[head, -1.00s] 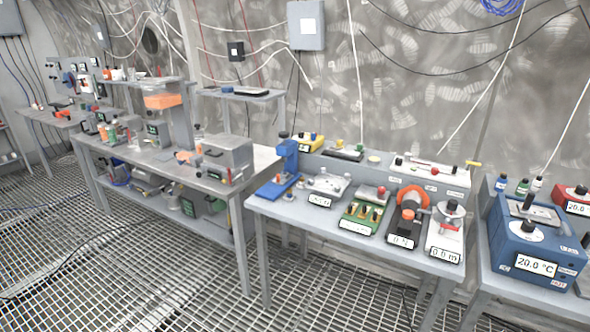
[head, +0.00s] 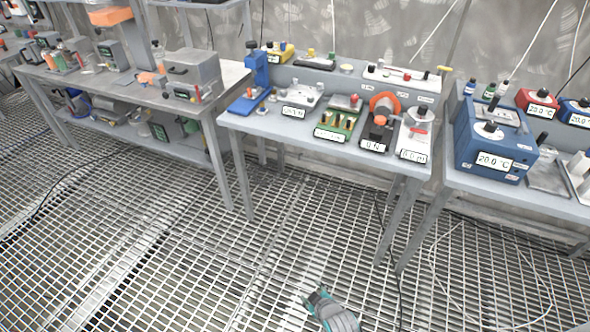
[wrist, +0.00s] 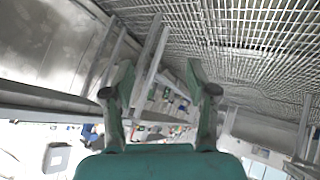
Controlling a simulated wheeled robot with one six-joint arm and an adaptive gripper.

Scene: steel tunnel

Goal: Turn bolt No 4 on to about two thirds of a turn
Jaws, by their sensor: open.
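My gripper (wrist: 160,78) is open and empty in the wrist view, its two fingers spread wide with the benches far beyond them. A grey and teal part at the bottom of the head view is mine, low over the floor and well short of the benches. On the middle bench, a light grey plate (head: 297,97) carries several small upright pieces and a display at its front. A green board (head: 337,122) with yellow posts stands to its right. The bolts and their numbers are too small to read, so I cannot tell which is No 4.
The middle bench (head: 263,126) also holds a blue stand (head: 257,72), an orange-ringed device (head: 383,107) and a white device (head: 415,133). A blue 20.0 °C box (head: 490,145) stands on the right bench. The grating floor (head: 290,230) in front is clear except for thin cables.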

